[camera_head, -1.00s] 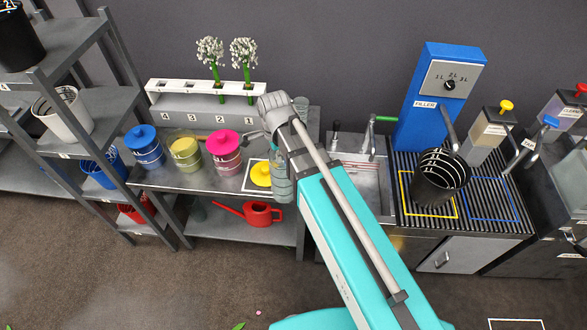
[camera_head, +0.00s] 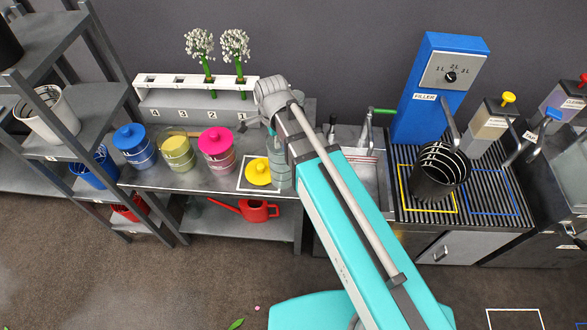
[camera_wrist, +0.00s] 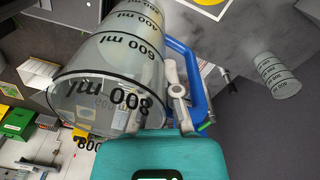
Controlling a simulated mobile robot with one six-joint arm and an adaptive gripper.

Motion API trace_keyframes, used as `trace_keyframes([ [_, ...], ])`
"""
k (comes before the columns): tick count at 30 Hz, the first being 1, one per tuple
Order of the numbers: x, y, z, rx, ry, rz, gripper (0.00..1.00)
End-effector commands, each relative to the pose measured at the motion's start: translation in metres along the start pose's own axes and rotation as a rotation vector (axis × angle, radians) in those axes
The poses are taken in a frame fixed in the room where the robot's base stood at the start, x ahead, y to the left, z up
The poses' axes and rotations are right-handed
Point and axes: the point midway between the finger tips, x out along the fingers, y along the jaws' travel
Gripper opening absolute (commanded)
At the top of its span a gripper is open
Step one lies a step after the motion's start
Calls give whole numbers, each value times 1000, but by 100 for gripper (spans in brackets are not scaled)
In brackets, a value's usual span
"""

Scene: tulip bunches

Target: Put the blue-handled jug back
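The blue-handled jug (camera_wrist: 112,78) is clear, with black ml marks, and fills the upper left of the wrist view. Its blue handle (camera_wrist: 186,75) is on its right side. My gripper (camera_wrist: 178,98) has its grey fingers at the handle and looks shut on it, though the jug and wrist partly cover the fingers. In the head view the jug (camera_head: 279,168) is partly hidden by my wrist, just right of a yellow lid (camera_head: 258,171), near the front of the steel table (camera_head: 200,183). My gripper is mostly hidden there.
Blue (camera_head: 135,148), yellow (camera_head: 178,152) and pink (camera_head: 216,148) canisters stand left on the table. Behind is a numbered rack (camera_head: 155,81) with two white flowers. A blue filler (camera_head: 430,85) and black bucket (camera_head: 437,177) stand right. Another clear jug (camera_wrist: 275,75) shows in the wrist view.

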Motion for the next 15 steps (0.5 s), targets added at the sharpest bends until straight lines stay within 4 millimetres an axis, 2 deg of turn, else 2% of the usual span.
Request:
trace_keyframes([
  [15,3,-5,4,-12,0,0,0],
])
